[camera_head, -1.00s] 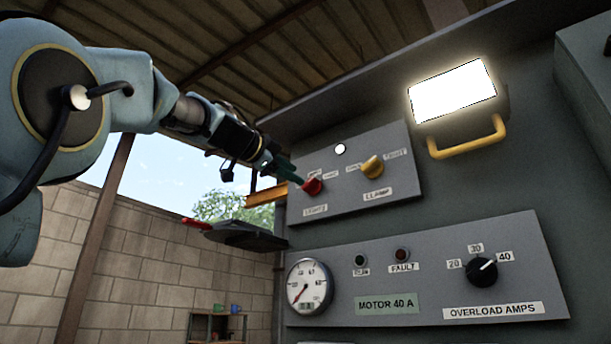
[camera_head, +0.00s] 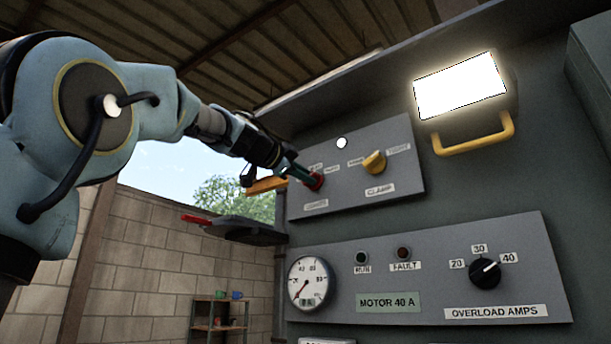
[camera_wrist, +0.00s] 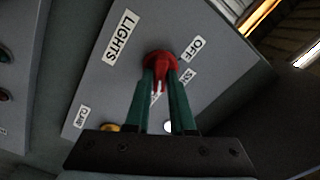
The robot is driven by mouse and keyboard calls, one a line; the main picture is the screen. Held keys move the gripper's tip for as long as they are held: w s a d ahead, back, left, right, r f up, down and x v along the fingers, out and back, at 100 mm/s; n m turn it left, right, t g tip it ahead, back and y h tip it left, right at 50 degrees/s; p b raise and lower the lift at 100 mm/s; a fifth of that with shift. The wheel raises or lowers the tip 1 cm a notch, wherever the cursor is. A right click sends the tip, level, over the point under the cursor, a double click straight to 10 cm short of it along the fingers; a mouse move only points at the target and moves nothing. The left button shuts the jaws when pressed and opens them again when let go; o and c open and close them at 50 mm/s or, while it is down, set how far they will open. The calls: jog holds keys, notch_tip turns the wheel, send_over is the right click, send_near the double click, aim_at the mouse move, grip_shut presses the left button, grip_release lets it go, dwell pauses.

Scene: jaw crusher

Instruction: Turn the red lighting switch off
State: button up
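The red lighting switch (camera_head: 316,181) is a rotary knob on the upper grey panel, above a LIGHTS label. In the wrist view the two green fingers of my gripper (camera_wrist: 162,75) lie on either side of the knob's grip, with no clear gap. The fingers partly hide the knob, so its exact pointing is hard to tell. The lamp (camera_head: 461,86) above glows bright white.
A yellow clamp knob (camera_head: 374,162) is right of the switch on the same panel. A yellow handle (camera_head: 474,140) hangs under the lamp. The lower panel (camera_head: 420,278) carries a gauge (camera_head: 311,283) and a black overload dial (camera_head: 484,272). A dark shelf (camera_head: 240,230) juts out at lower left.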

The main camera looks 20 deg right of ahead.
grip_shut()
jog(key=shift+n, duration=0.3)
jog(key=n, duration=1.1)
jog(key=n+b, duration=0.1)
jog(key=n, duration=1.1)
jog(key=shift+w+a, duration=0.1)
jog(key=shift+w, duration=0.1)
jog(key=shift+n, duration=0.3)
dwell(0.3)
jog(key=o, duration=0.5)
grip_release()
